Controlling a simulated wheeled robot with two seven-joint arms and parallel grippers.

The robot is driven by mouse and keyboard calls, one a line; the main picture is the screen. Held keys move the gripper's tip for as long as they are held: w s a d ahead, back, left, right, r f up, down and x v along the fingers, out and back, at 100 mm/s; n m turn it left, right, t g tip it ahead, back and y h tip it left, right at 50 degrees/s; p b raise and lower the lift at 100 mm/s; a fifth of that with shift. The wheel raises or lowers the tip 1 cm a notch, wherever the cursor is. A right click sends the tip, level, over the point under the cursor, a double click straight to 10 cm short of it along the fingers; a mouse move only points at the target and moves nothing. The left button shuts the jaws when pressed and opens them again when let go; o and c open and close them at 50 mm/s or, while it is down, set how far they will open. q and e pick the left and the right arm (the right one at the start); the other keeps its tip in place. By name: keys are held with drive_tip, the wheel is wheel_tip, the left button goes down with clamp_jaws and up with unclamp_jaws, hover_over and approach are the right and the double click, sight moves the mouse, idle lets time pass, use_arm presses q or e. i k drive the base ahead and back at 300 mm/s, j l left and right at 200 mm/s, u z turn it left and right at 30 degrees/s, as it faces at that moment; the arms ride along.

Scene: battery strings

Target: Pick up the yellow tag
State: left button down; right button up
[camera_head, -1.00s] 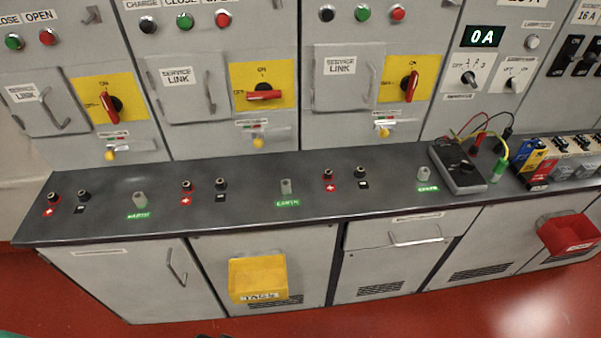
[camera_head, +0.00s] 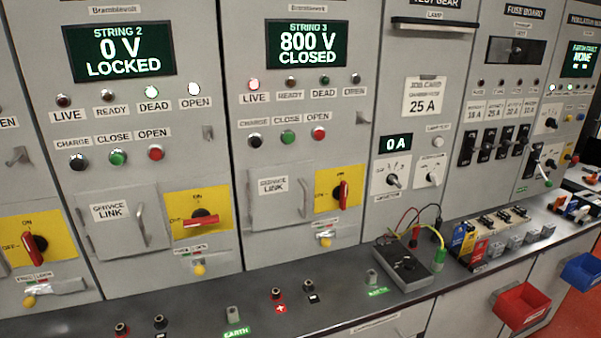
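I cannot make out a yellow tag in this view. The yellow bin marked TAGS from the earlier view is outside the frame. Yellow isolator plates with red handles are on the cabinets: the String 2 plate (camera_head: 183,203), the String 3 plate (camera_head: 325,192) and a left plate (camera_head: 57,222). The String 2 handle lies flat, while the String 3 handle stands upright. Small yellow knobs hang below them, such as the String 2 knob (camera_head: 199,270). Neither of my grippers is in view.
The dark bench top (camera_head: 345,292) runs below the cabinets, with terminals along it. A grey tester (camera_head: 402,262) with leads stands on it. A red bin (camera_head: 523,307) and a blue bin (camera_head: 582,269) hang on its front. String 2 reads 0 V LOCKED; String 3 reads 800 V CLOSED.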

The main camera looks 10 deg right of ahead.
sight(467, 246)
drive_tip(key=z, duration=1.25)
drive_tip(key=i+l, duration=0.15)
drive_tip(key=i+u, duration=0.05)
